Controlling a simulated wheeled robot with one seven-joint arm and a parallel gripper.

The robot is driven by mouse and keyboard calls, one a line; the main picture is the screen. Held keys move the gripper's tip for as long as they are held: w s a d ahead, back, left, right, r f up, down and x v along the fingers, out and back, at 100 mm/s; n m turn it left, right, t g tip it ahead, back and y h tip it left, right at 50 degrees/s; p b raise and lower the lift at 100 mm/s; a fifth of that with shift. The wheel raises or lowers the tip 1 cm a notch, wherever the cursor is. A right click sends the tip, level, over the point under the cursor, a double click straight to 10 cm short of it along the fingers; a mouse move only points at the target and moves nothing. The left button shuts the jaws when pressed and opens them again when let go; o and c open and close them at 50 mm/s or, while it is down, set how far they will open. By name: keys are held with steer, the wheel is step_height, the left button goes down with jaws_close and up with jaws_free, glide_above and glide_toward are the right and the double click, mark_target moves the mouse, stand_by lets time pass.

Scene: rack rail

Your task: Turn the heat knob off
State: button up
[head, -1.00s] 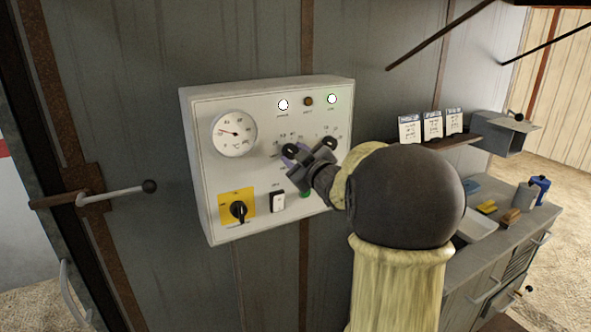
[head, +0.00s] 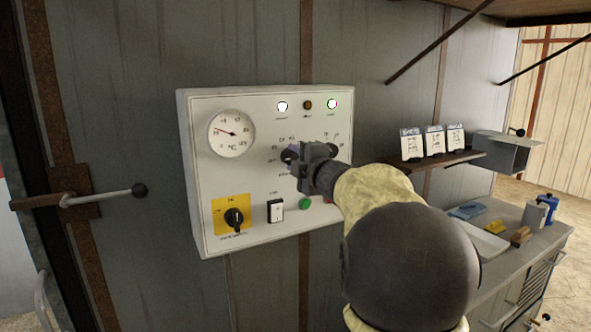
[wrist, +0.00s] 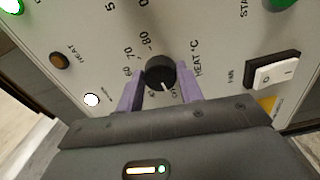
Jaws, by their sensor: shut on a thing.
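The heat knob (wrist: 160,72) is a round black knob with a white pointer line, set in a ring of numbers beside the words HEAT °C on the white control panel (head: 262,225). In the wrist view its pointer line points down, toward my gripper's body and slightly right. My gripper (wrist: 160,80) has its two purple fingers on either side of the knob, shut on it. In the head view my gripper (head: 297,158) is at the middle of the panel and hides most of the knob and its scale.
The panel also carries a round gauge (head: 232,133), a yellow-backed rotary switch (head: 234,217), a FAN rocker switch (head: 275,210), a green button (head: 305,203) and lamps along the top. A lever handle (head: 110,196) sticks out at left. A cluttered bench (head: 500,258) stands at right.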

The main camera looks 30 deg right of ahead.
steer(key=shift+f+n, duration=0.15)
steer(key=shift+n, duration=0.35)
steer(key=shift+b, duration=0.3)
steer(key=o, duration=1)
steer(key=shift+s, duration=0.1)
steer(key=s+b, duration=0.1)
steer(key=s, duration=1.6)
steer(key=shift+d, duration=0.3)
